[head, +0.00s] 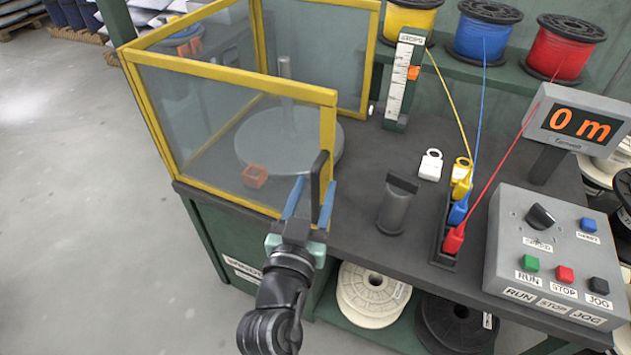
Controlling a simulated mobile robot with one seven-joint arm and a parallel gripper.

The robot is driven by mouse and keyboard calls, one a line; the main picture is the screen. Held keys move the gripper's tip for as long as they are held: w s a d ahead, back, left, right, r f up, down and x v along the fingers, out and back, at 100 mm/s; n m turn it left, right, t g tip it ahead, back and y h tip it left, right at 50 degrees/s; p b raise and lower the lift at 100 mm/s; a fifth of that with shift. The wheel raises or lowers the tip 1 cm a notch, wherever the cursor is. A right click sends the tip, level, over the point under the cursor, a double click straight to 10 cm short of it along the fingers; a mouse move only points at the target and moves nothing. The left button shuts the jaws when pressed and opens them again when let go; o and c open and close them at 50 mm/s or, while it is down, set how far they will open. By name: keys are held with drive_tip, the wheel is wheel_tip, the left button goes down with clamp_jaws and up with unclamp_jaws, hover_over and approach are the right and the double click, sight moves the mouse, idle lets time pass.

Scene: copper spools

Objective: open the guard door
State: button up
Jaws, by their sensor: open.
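The guard door (235,78) is the yellow-framed clear panel at the front of the guard. It stands upright along the table's front edge and looks shut. A dark upright handle (320,172) is at its right end. My gripper (310,200) is open at the handle's lower part. One blue finger is on the left of the handle and the other on its right. I cannot tell whether either finger touches it. The handle's lower end is partly hidden by the fingers.
Open floor (80,200) lies at left.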

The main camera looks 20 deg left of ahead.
drive_tip(key=shift+w, duration=0.6)
clamp_jaws()
drive_tip(key=shift+a, duration=0.1)
idle(1.0)
